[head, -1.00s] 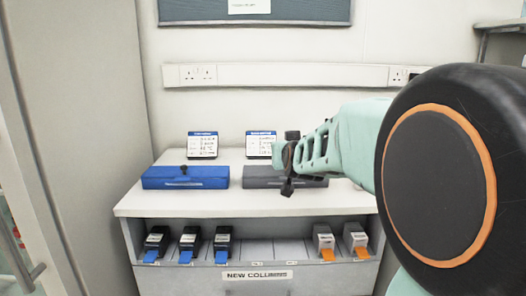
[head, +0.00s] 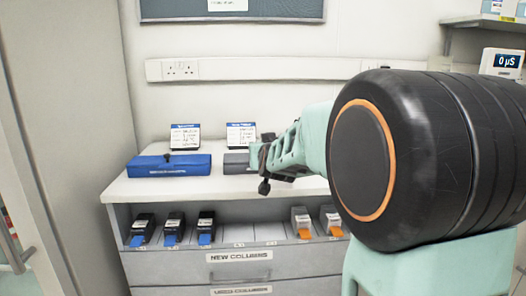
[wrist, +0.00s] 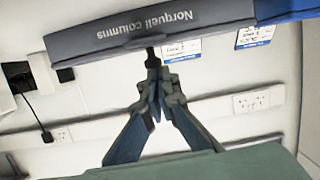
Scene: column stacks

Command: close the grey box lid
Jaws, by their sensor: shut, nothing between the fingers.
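The grey box (head: 236,163) sits on the white counter, right of the blue box, and most of it is hidden behind my gripper in the head view. Its visible part looks low and flat; I cannot tell if the lid is fully down. In the wrist view the grey box (wrist: 190,25) shows its side with "Norquell columns" lettering. My gripper (head: 264,187) is in front of the box in the head view. In the wrist view my gripper (wrist: 155,82) has its fingers together and empty, close to the box edge; contact is unclear.
The blue box (head: 168,165) lies shut-looking at the left. Two label cards, one left (head: 185,136) and one right (head: 241,134), stand behind the boxes. Below the white counter (head: 120,188), a shelf holds several small cartridges with blue or orange tabs. The counter's front strip is clear.

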